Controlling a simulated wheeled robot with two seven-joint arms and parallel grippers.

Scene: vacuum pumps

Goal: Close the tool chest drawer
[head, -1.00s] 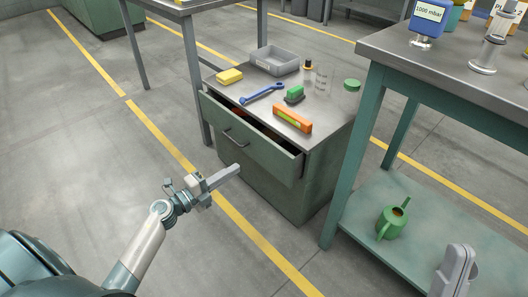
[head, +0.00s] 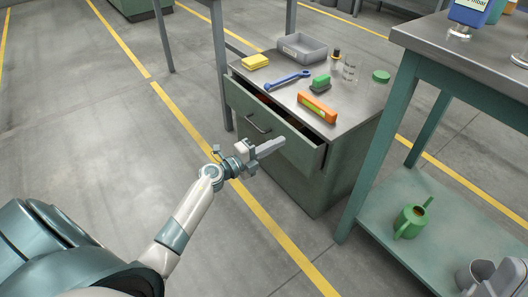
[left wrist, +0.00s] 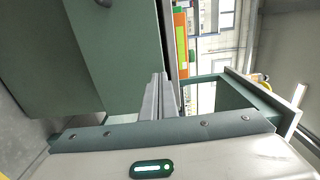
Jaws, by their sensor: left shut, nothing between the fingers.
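The tool chest (head: 318,190) is a green cabinet with a grey top, and its top drawer (head: 250,120) stands partly open. A dark gap shows behind the drawer front, which has a bar handle. My left gripper (head: 278,144) is shut and empty. In the head view its fingers overlap the lower right part of the drawer front; I cannot tell whether they touch it. In the left wrist view, the shut fingers (left wrist: 160,95) point toward a green panel that fills the left side.
On the chest top are a yellow sponge (head: 255,62), blue wrench (head: 288,80), orange level (head: 317,107), green brush (head: 320,82) and grey bin (head: 302,48). A green workbench (head: 375,150) stands close on the right, with a watering can (head: 411,222) on its shelf. Floor on the left is clear.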

